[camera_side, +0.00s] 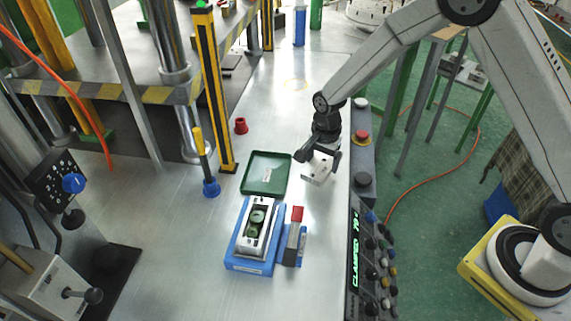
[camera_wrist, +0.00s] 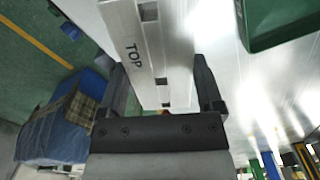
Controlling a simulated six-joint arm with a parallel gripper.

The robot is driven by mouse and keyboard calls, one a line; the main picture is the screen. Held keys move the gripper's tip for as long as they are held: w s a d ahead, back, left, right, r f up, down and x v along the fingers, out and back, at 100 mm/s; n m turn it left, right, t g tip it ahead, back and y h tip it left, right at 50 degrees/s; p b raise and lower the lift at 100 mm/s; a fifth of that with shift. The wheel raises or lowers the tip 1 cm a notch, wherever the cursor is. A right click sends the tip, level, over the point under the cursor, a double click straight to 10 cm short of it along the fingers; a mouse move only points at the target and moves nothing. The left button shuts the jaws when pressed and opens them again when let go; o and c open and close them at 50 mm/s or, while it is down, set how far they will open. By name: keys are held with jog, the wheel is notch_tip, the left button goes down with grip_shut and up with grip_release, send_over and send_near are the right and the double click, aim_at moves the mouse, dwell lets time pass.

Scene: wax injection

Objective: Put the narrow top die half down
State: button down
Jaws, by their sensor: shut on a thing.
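My gripper (camera_side: 319,158) is shut on the top die half (camera_side: 318,169), a pale metal block, over the steel table to the right of the green tray. In the wrist view the die half (camera_wrist: 143,50) lies between both fingers of my gripper (camera_wrist: 163,85), with "TOP" printed on its face. In the side view it looks tilted; whether it touches the table I cannot tell. A blue fixture (camera_side: 243,266) on the table holds another metal die half (camera_side: 245,240) with green rounded shapes in its middle.
The green tray (camera_side: 251,188) looks empty except for a small label. A red-tipped clamp (camera_side: 296,215) stands right of the fixture. A control panel (camera_side: 354,245) reading "CLAMPED" runs along the table's right edge. A red cup (camera_side: 240,126) and yellow post (camera_side: 214,90) stand behind.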

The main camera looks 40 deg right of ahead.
aim_at(319, 169)
jog(key=shift+w+f, duration=0.2)
jog(key=shift+w, duration=0.05)
jog(key=shift+w+f, duration=0.25)
jog(key=shift+f, duration=1.6)
jog(key=shift+f, duration=0.1)
grip_release()
jog(key=shift+f, duration=0.1)
jog(key=shift+r, duration=0.2)
jog(key=shift+r, duration=6)
